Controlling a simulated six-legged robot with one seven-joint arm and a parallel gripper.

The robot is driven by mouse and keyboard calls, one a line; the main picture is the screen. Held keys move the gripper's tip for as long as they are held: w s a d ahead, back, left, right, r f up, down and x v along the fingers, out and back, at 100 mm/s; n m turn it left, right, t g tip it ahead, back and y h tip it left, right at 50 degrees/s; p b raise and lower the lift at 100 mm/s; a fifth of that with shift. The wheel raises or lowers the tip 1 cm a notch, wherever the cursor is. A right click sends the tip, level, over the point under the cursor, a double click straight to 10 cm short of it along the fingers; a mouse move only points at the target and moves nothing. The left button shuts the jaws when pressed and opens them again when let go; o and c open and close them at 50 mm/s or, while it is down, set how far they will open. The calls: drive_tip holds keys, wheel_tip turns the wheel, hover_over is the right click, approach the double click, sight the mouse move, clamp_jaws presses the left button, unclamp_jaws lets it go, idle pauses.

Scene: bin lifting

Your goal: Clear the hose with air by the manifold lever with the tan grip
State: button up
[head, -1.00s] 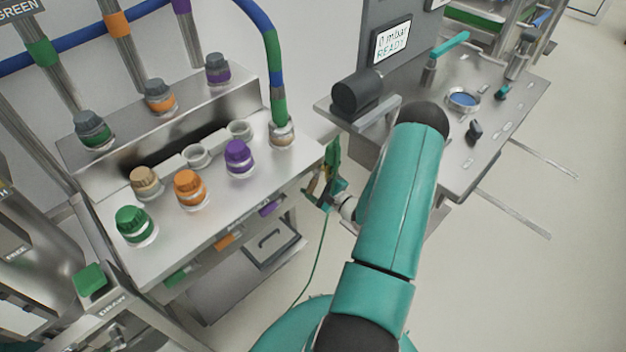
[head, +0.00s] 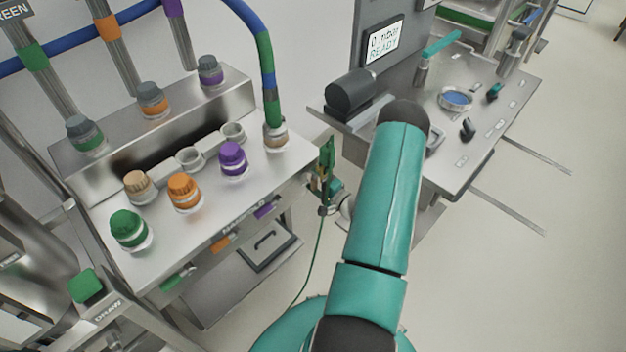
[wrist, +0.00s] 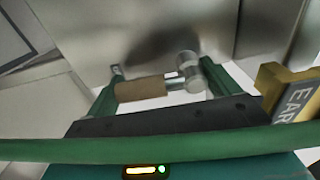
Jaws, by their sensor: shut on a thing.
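In the wrist view, the lever with the tan grip (wrist: 141,88) runs across between my two green fingers and joins a metal hub (wrist: 190,72) on a steel face. My gripper (wrist: 165,85) is shut on this lever. In the head view, my gripper (head: 326,172) is at the right front corner of the steel manifold (head: 215,215); the lever is hidden there.
A yellow-edged plate reading "EAR" (wrist: 295,95) stands close right of my fingers. Green (head: 128,228), orange (head: 184,192), purple (head: 233,158) and tan (head: 140,186) caps stand on the manifold. A bench (head: 480,150) with a "0 mbar READY" display (head: 385,42) is right. Floor at lower right is clear.

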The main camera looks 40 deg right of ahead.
drive_tip(key=shift+s+d, duration=0.1)
drive_tip(key=o, duration=1.2)
drive_tip(key=shift+c, duration=0.2)
drive_tip(key=s, duration=1.3)
drive_tip(key=shift+s+d, duration=0.15)
drive_tip(key=shift+s, duration=0.2)
drive_tip(key=shift+s, duration=0.1)
